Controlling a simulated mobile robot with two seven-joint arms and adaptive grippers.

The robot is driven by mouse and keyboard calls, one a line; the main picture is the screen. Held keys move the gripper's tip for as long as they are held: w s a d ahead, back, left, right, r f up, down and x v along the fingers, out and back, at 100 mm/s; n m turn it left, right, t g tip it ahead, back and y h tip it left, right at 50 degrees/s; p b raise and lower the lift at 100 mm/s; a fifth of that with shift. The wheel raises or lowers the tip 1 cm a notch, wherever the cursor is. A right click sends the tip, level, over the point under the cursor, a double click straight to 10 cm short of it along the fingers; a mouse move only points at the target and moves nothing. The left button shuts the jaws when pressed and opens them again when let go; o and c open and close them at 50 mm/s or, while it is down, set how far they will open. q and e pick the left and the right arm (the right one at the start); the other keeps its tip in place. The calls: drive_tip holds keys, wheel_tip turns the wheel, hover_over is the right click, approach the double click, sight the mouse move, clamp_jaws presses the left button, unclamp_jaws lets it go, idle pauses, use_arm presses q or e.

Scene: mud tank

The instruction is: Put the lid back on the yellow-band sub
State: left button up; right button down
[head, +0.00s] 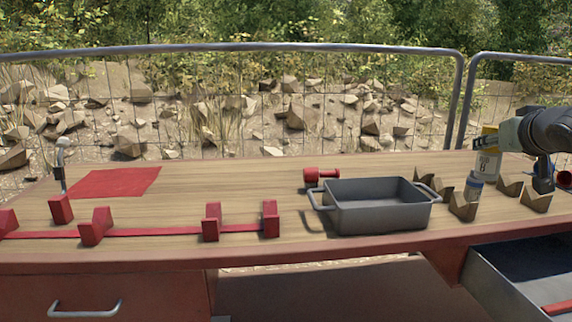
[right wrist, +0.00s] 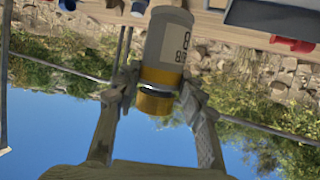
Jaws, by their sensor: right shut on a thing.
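The yellow-band sub (head: 486,163) is a pale grey cylinder with a printed label and yellow at its upper end, held above the right part of the table. In the right wrist view it (right wrist: 170,42) shows a yellow band, a dark ring and a yellow end piece; I cannot tell whether that end piece is a lid. My right gripper (right wrist: 160,98) is shut on the sub near its yellow end, one finger on each side. Directly below in the head view is a pale blue-banded cylinder (head: 475,186) among wooden blocks. My left gripper is not in view.
Several notched wooden blocks (head: 509,187) stand around the right side. A grey tray (head: 380,219) and a red fitting (head: 320,176) are to their left. Red brackets (head: 96,227) line the front left, with a red mat (head: 115,183) behind. An open drawer (head: 497,281) juts out front right.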

sight(481, 169)
drive_tip(key=shift+n+y, duration=0.3)
drive_tip(key=a+f, duration=0.1)
drive_tip(key=s+a+f, duration=0.1)
drive_tip(key=f, duration=0.1)
drive_tip(key=a+f, duration=0.1)
drive_tip(key=shift+s+a+f, duration=0.2)
drive_tip(key=shift+s+f, duration=0.1)
use_arm(q)
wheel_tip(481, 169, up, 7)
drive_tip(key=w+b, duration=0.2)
drive_tip(key=b, duration=0.1)
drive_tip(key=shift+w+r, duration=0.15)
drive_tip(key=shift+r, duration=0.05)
use_arm(e)
drive_tip(key=s+a+f+n+y, duration=0.1)
drive_tip(key=s+a+f, duration=0.6)
drive_tip(key=a+f, duration=0.4)
drive_tip(key=s+a+f+n+y, duration=0.1)
drive_tip(key=s+a+f+y, duration=0.1)
drive_tip(key=s+a+f, duration=0.5)
drive_tip(key=a+f, duration=0.4)
drive_tip(key=f, duration=0.3)
drive_tip(key=shift+n+t, duration=0.3)
drive_tip(key=shift+n, duration=0.1)
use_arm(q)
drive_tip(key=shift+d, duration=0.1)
use_arm(e)
drive_tip(key=shift+a+r+y, duration=0.1)
drive_tip(key=shift+a+y, duration=0.1)
drive_tip(key=shift+y, duration=0.1)
